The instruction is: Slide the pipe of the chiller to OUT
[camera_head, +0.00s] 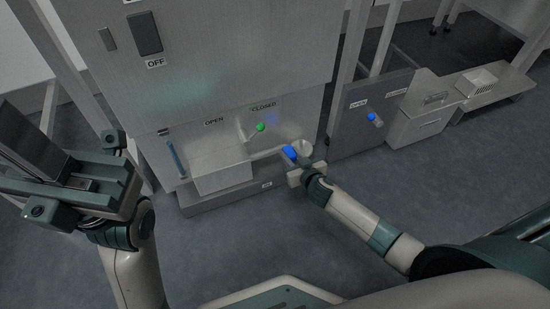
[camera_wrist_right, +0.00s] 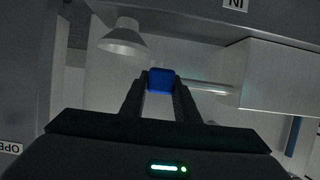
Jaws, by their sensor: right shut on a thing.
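The chiller (camera_head: 200,75) is a tall steel cabinet with a recessed lower bay. Its pipe is a thin steel rod (camera_wrist_right: 208,88) running beside a steel box (camera_wrist_right: 280,75), with a blue block (camera_wrist_right: 161,79) at its end. In the head view the blue end (camera_head: 289,152) is at the bay's right side. My right gripper (camera_wrist_right: 160,90) is shut on the blue end, one dark finger on each side. An IN label (camera_wrist_right: 236,3) shows upside down in the right wrist view. I see no OUT label that I can read. My left gripper (camera_head: 80,185) is raised at the left, away from the chiller; its jaw opening is unclear.
A pale funnel (camera_wrist_right: 122,38) is close to the pipe's blue end. A switch (camera_head: 145,33) is marked OFF. At right is another unit with a blue knob (camera_head: 371,117). The floor (camera_head: 250,230) in front is clear.

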